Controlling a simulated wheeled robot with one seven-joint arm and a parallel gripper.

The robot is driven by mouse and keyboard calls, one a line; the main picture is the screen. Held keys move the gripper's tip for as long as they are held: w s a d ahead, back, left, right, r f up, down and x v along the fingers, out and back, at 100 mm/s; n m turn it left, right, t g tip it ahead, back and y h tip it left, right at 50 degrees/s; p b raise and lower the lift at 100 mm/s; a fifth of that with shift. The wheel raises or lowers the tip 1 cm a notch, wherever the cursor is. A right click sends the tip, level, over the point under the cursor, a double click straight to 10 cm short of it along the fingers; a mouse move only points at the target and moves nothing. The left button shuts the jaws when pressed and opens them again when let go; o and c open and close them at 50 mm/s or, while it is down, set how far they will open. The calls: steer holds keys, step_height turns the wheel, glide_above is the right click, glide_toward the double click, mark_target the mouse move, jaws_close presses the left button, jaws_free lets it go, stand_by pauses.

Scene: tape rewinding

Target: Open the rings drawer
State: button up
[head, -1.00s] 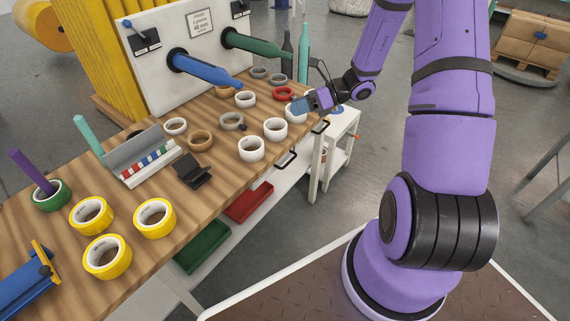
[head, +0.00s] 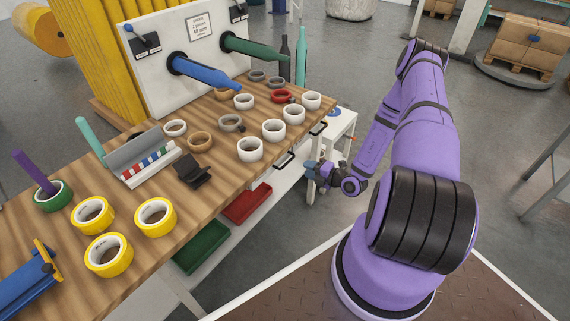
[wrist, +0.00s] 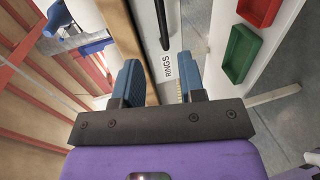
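The rings drawer is a white front under the table's edge. Its "RINGS" label (wrist: 167,68) and black bar handle (wrist: 162,24) show in the wrist view, between and beyond my fingers. In the head view, two black handles sit under the table edge, a nearer one (head: 284,160) and a farther one (head: 318,128); the label cannot be read there. My gripper (head: 312,172) is low beside the table front, below the tabletop. In the wrist view my gripper (wrist: 162,84) has its blue fingers apart with nothing between them, and it is not touching the handle.
The wooden tabletop (head: 160,240) holds several tape rolls, white rings and a black stand (head: 192,172). Red (head: 247,203) and green (head: 203,245) trays lie on a lower shelf. A small white stand (head: 340,135) is behind my gripper.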

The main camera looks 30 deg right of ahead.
mark_target(288, 161)
steer(key=x, duration=1)
steer(key=shift+w+a+f, duration=0.1)
steer(key=shift+w+f, duration=0.15)
steer(key=shift+w, duration=0.1)
jaws_close()
